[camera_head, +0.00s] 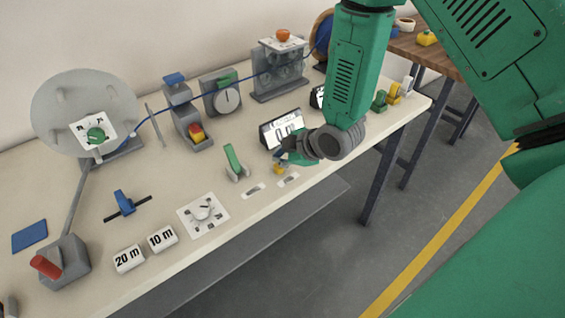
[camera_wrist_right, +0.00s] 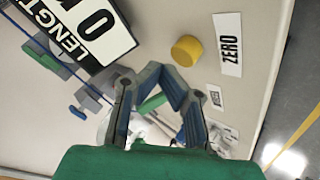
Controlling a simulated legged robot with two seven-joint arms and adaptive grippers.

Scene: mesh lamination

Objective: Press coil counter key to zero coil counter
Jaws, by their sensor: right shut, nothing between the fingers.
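The coil counter (camera_head: 282,130) stands on the bench as a dark-framed white display; its LENGTH panel (camera_wrist_right: 85,30) with a digit 0 fills the upper left of the right wrist view. The coil counter key is a round yellow button (camera_wrist_right: 186,50) beside a ZERO label (camera_wrist_right: 230,44). In the head view a small yellow piece (camera_head: 278,169) shows by my fingers. My right gripper (camera_head: 284,158) is shut and empty, its fingertips (camera_wrist_right: 165,72) pointing close to the yellow button. I cannot tell whether they touch it. My left gripper is not in view.
A green lever (camera_head: 235,163) and a white dial plate (camera_head: 203,214) lie left of my gripper. Blocks marked 20 m (camera_head: 129,259) and 10 m (camera_head: 162,238) stand near the front edge. A dial gauge (camera_head: 222,95) stands behind.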

